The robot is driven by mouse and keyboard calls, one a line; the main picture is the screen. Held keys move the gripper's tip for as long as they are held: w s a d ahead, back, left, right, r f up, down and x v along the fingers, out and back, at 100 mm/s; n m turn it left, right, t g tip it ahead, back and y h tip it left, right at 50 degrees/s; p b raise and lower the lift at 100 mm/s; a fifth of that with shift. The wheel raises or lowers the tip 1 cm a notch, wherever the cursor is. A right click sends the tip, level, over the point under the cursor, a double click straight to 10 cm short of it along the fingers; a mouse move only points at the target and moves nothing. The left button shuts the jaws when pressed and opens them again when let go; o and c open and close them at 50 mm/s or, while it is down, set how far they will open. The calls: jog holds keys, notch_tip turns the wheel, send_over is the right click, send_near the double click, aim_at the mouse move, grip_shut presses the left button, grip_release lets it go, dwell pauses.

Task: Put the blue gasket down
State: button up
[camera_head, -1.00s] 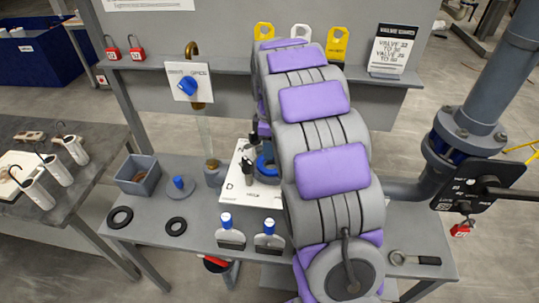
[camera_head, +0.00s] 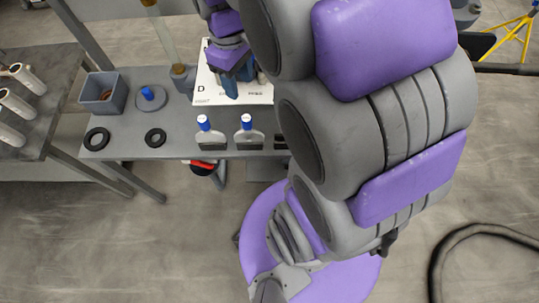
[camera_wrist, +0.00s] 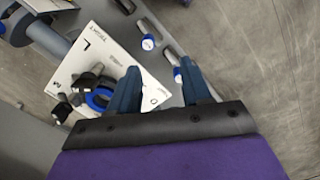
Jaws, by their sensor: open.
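The blue gasket (camera_wrist: 98,99) lies on a white lettered board (camera_wrist: 128,65) in the wrist view, left of my gripper's fingers. A black knob-like piece stands right beside it. My gripper (camera_wrist: 160,78) is open with its two dark blue fingers apart, and I see nothing held between them. In the head view, my gripper (camera_head: 232,84) is over the white board (camera_head: 205,88); my arm and gripper hide most of the board, and I cannot make out the gasket there.
Two blue-capped scrapers (camera_head: 205,135) stand at the bench's front edge. Left of them are two black rings (camera_head: 97,138), a grey bin (camera_head: 103,93) and a disc with a blue knob (camera_head: 149,96). A clear tube (camera_head: 165,38) rises behind. Bare bench lies between these things.

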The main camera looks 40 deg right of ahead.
jog(key=s+a+f+m, duration=0.1)
jog(key=s+a+m, duration=0.1)
jog(key=s, duration=0.7)
jog(key=s+a+f+m, duration=0.1)
jog(key=s+a+m, duration=0.1)
jog(key=s, duration=0.7)
jog(key=shift+s+a+f+m+g, duration=0.25)
jog(key=shift+s+f+m+g, duration=0.15)
jog(key=shift+m, duration=0.1)
